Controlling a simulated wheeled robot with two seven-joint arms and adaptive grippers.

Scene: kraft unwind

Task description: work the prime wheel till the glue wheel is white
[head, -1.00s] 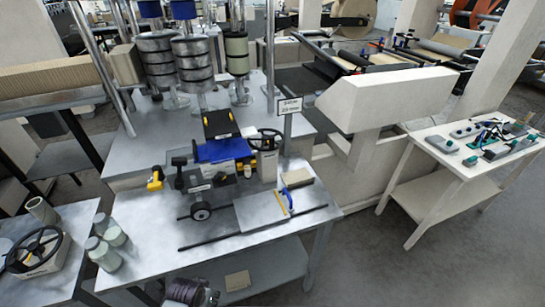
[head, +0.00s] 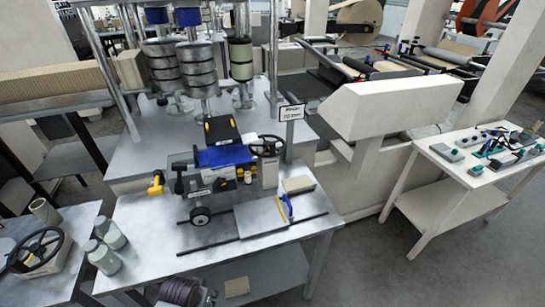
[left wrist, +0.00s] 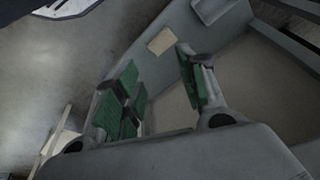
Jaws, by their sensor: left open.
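A machine with a blue top (head: 222,155) stands on the metal table. A black spoked handwheel (head: 267,146), which looks like the prime wheel, is at its right rear. A small wheel (head: 200,216) with a dark rim and pale hub, perhaps the glue wheel, sits at its lower front. Nothing touches either wheel. In the left wrist view, my left gripper's green-padded fingers (left wrist: 158,92) are apart and empty. My right gripper is not in view.
A flat plate (head: 262,217) and dark rails lie on the metal table (head: 135,222). A brown card (head: 237,287) lies on the lower shelf. A sign (head: 291,112) stands behind.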

